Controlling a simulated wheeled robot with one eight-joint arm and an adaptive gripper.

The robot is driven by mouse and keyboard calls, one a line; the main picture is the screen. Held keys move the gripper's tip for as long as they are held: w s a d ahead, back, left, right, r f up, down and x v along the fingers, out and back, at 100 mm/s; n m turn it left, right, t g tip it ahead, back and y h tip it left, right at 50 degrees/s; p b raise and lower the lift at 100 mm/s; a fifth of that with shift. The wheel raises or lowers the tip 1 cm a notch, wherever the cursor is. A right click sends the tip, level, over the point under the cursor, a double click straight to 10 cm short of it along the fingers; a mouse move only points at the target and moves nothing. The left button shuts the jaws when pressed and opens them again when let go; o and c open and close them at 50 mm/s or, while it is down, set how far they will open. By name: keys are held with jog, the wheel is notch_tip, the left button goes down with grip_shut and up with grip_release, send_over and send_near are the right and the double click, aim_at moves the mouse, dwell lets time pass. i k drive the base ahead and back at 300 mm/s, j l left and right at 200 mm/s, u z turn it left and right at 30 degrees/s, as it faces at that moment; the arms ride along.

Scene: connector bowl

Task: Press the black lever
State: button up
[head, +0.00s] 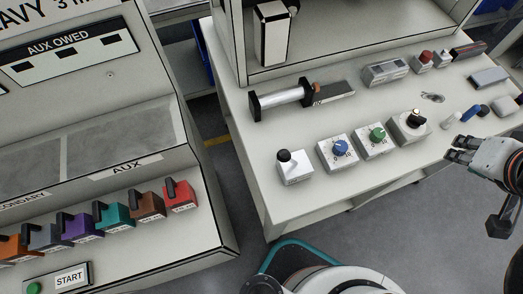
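A small white box (295,174) stands at the near left corner of the white table. A black lever (284,156) with a rounded end sits on top of it. My gripper (455,149) is at the right of the picture, by the table's near right edge and well apart from the lever. Its fingers point left, look spread, and hold nothing that I can see. The lever is in plain view with nothing in front of it.
Boxes with a blue knob (340,147), a green knob (377,134) and a black-topped switch (414,117) stand between the lever and my gripper. A silver cylinder device (281,97) lies behind. The left console (205,231) carries several coloured blocks with dark handles.

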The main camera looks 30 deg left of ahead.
aim_at(283, 155)
jog(key=u, duration=1.7)
jog(key=k+l+u, duration=0.15)
jog(key=l+u, duration=0.15)
jog(key=k+l+u, duration=0.3)
jog(key=i+j, duration=0.05)
jog(key=i, duration=0.05)
